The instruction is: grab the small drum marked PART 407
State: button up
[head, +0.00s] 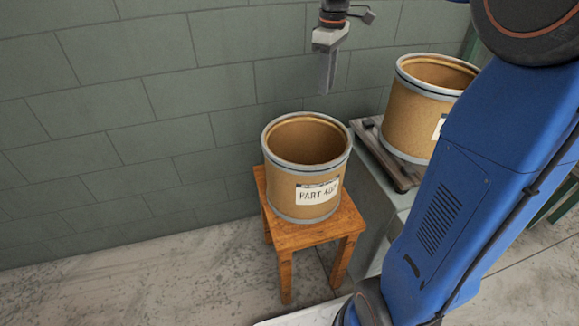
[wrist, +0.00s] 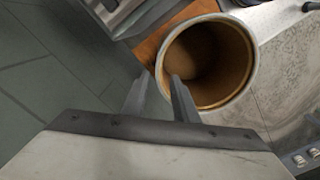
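A small brown drum (head: 285,180) with grey rims stands upright and open-topped on a wooden stool (head: 300,238) in the head view. Its white label reads PART 40 and a last digit that is hard to read. My gripper (head: 326,90) hangs above the drum's far rim, pointing down. In the wrist view the gripper (wrist: 157,98) is open, with its two fingers apart and nothing held. There the drum (wrist: 250,50) lies beyond the fingertips, its left rim seen between them and the right finger overlapping its mouth. My gripper appears clear of the drum.
A second, similar drum (head: 408,115) stands on a dark platform (head: 372,140) on a grey cabinet to the right; my blue arm hides part of it and its label. A grey block wall (head: 120,110) is behind. The floor left of the stool is clear.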

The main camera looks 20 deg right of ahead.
aim_at(321, 130)
notch_tip(321, 130, down, 17)
jog(key=shift+a+f, duration=0.1)
jog(key=shift+f, duration=0.05)
grip_shut()
dwell(0.6)
dwell(1.4)
